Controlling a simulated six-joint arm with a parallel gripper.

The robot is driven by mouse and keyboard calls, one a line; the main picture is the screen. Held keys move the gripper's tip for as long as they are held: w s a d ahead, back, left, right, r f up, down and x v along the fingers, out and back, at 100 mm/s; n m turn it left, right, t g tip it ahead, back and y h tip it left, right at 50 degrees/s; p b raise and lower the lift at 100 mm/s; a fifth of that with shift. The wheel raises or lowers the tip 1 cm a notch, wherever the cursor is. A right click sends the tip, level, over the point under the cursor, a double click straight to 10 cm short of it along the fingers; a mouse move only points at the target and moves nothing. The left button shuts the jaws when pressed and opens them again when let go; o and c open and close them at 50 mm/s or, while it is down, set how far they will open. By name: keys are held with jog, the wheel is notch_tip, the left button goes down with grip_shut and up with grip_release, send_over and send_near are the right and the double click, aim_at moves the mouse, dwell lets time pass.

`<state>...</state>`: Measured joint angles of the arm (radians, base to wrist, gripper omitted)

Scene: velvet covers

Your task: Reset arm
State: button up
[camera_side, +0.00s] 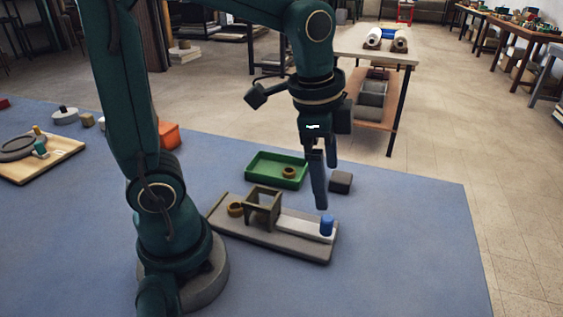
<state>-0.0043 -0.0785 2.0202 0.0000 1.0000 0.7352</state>
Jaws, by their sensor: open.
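My gripper (326,180) hangs with its fingers pointing down above the right end of a grey board (285,244). It is open and nothing shows between its fingers. A small blue cylinder (326,226) stands on a white strip (300,226) at the board's right end, just below the fingertips. A dark bracket-like frame (263,208) stands on the board, with a brown ring (235,210) to its left. A green tray (262,167) behind the board holds another brown ring (289,173).
A dark grey block (341,182) sits right of the green tray. An orange object (169,135) stands behind my arm. A wooden board (60,165) with a grey round piece lies at far left. The blue cover (420,230) is clear at the right.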

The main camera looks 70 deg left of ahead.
jog(key=s+r+n+t, duration=0.1)
jog(key=s+n+t, duration=0.2)
jog(key=s+n, duration=0.5)
